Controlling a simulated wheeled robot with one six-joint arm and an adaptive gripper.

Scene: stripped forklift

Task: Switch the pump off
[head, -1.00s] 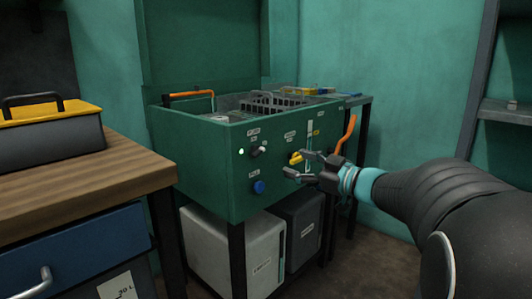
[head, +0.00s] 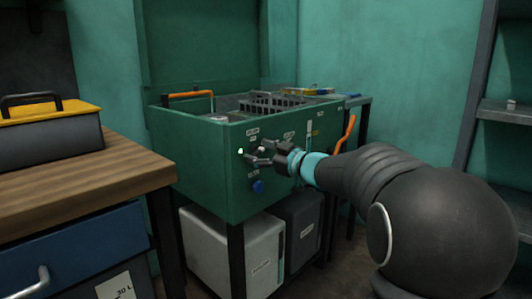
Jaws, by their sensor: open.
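The green parts-washer tank (head: 200,165) stands in the middle of the head view. Its front panel has a small lit green lamp (head: 240,151) at the upper left and a blue round button (head: 258,187) below. My gripper (head: 257,154) is open in front of the panel, just right of the lamp and above the blue button. Its fingers cover the dark rotary switch beside the lamp, so the switch's position cannot be read. I cannot tell whether the fingers touch it. The yellow valve handle is hidden behind my gripper.
A wooden bench (head: 90,185) with a yellow-topped toolbox (head: 50,130) stands at the left. White (head: 250,255) and dark (head: 304,225) containers sit under the tank. An orange handle (head: 345,133) is behind my arm. A shelf (head: 505,112) stands at right.

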